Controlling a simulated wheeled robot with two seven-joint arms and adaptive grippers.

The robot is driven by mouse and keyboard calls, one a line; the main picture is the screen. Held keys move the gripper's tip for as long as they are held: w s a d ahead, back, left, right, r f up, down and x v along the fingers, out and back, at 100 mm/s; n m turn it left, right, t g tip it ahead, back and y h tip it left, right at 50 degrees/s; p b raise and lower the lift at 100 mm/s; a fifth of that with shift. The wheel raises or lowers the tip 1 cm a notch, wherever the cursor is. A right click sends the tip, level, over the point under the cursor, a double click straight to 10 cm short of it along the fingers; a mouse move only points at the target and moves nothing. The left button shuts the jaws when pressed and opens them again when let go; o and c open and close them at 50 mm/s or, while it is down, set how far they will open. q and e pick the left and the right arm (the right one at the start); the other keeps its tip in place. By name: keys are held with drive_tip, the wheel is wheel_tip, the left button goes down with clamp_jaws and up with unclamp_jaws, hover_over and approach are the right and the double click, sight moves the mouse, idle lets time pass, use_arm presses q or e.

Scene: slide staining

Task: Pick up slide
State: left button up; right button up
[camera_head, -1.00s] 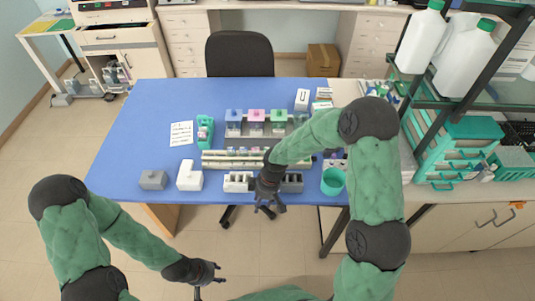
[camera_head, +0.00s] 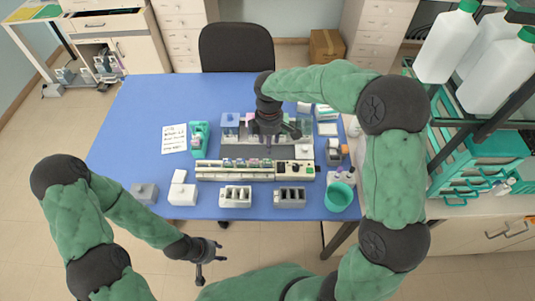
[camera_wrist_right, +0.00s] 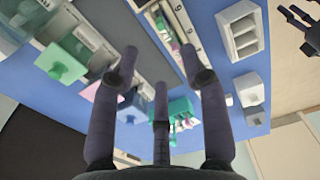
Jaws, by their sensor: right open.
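My right gripper (camera_head: 270,128) hangs over the back row of staining jars in the head view. In the right wrist view its three fingers (camera_wrist_right: 160,62) are spread and hold nothing. A teal holder (camera_head: 199,140) stands left of the jars; it also shows beyond the fingers in the wrist view (camera_wrist_right: 180,106), with small pale and pinkish pieces that may be slides. A long pale instrument (camera_head: 254,171) with several small coloured pieces lies in front of the jars. No single slide can be made out clearly. My left gripper (camera_head: 207,255) is open and empty, off the table's front edge.
A white slotted rack (camera_head: 236,196) and a grey slotted rack (camera_head: 290,197) stand near the front edge. A teal cup (camera_head: 339,196) is to their right, white and grey blocks to their left. A written sheet (camera_head: 174,139) lies at left. The left blue tabletop (camera_head: 125,130) is clear.

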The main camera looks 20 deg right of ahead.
sight(267, 166)
drive_tip(key=f, duration=0.5)
drive_tip(key=shift+w+f+b, duration=0.25)
drive_tip(key=shift+f+b, duration=0.1)
drive_tip(key=shift+f, duration=0.05)
drive_tip(key=f, duration=0.5)
drive_tip(key=shift+s+a+b, duration=0.15)
drive_tip(key=shift+a+b, duration=0.1)
drive_tip(key=shift+b, duration=0.15)
use_arm(q)
drive_tip(key=shift+w+f, duration=0.25)
drive_tip(key=shift+f, duration=0.5)
use_arm(e)
drive_tip(key=shift+r, duration=0.1)
clamp_jaws()
